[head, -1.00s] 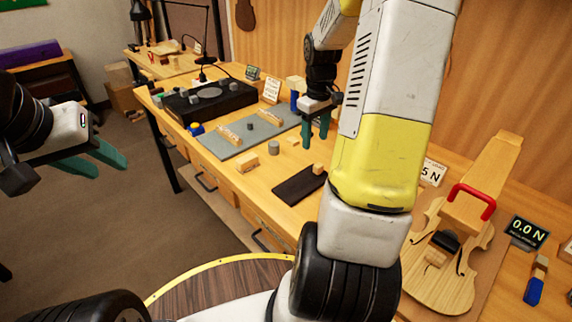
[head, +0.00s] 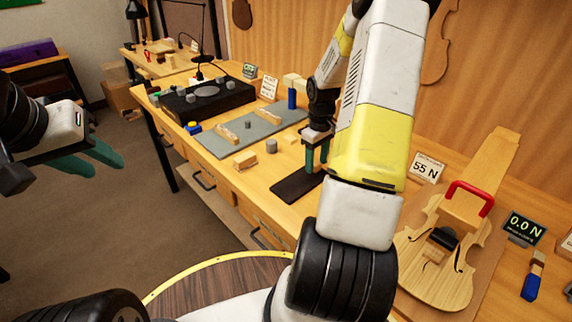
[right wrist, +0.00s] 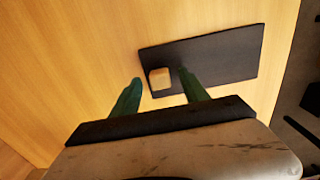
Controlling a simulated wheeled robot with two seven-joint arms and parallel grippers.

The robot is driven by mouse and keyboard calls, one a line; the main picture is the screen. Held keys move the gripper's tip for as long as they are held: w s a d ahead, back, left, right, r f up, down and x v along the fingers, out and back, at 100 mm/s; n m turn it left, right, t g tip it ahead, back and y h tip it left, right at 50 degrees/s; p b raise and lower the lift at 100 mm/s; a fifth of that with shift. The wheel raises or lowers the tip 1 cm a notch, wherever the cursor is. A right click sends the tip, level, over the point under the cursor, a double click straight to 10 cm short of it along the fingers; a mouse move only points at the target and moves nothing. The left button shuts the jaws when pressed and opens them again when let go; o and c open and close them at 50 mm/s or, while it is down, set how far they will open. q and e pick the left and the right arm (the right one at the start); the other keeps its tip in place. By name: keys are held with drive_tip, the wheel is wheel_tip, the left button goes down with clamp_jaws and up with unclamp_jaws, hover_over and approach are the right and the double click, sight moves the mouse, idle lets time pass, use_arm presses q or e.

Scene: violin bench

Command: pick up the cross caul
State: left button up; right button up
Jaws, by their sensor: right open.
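A small pale wooden block (right wrist: 159,78), which may be the cross caul, lies at the edge of a dark mat (right wrist: 222,52). In the right wrist view it shows between the fingertips of my right gripper (right wrist: 160,74), closer to the left finger's side of the mat. I cannot tell whether either finger touches it. In the head view my right gripper (head: 316,168) is open and points down over the dark mat (head: 293,188); its fingers largely hide the block there. My left gripper (head: 108,168) is open and empty, off the bench at the left.
A grey mat (head: 212,145) with wooden bars lies further left. A wooden block (head: 245,159) and a grey cylinder (head: 271,146) stand nearby. A violin body (head: 462,287) with a red-handled clamp (head: 470,190) lies at the right.

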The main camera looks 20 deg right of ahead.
clamp_jaws()
